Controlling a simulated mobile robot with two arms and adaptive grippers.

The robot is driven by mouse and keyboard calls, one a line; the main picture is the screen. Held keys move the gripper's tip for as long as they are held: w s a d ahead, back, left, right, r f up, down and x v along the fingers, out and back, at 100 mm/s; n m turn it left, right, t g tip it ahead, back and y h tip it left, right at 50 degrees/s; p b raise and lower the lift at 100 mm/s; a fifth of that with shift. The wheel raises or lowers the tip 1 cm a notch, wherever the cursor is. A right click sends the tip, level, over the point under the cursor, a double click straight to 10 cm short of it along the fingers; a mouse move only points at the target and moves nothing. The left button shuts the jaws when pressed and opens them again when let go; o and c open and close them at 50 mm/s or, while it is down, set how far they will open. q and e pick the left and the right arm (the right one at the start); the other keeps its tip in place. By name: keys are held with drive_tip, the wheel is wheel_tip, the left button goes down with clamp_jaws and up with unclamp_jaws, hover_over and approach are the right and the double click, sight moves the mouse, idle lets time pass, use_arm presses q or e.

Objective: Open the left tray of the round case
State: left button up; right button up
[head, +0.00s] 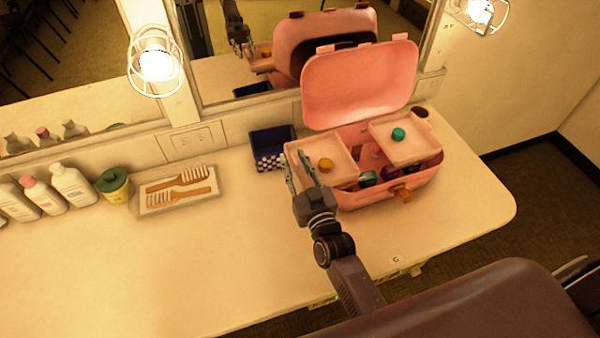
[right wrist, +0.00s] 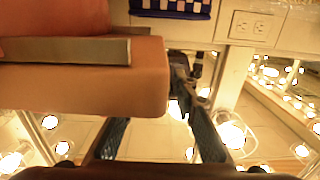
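The pink round case (head: 425,178) stands on the counter with its lid (head: 360,85) raised. Its left tray (head: 308,151), with an orange knob (head: 325,165), sits out toward the left side of the case. The right tray (head: 408,150), with a teal knob (head: 398,134), sits to the right; dark and green items show between the trays. My right gripper (head: 295,158) is at the left tray's left end, fingers apart. In the right wrist view the gripper (right wrist: 150,100) is open around the tray's end (right wrist: 150,78); contact is unclear. My left gripper is not in view.
A blue box with a checkered front (head: 270,148) stands behind my gripper. Left are a tray of combs (head: 178,190), a yellow jar (head: 114,187) and several bottles (head: 70,187). Mirrors line the back; a chair (head: 470,300) is in front. The front left counter is clear.

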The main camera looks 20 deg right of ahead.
drive_tip(key=s, duration=1.1)
drive_tip(key=shift+s+d, duration=0.2)
drive_tip(key=shift+s, duration=0.05)
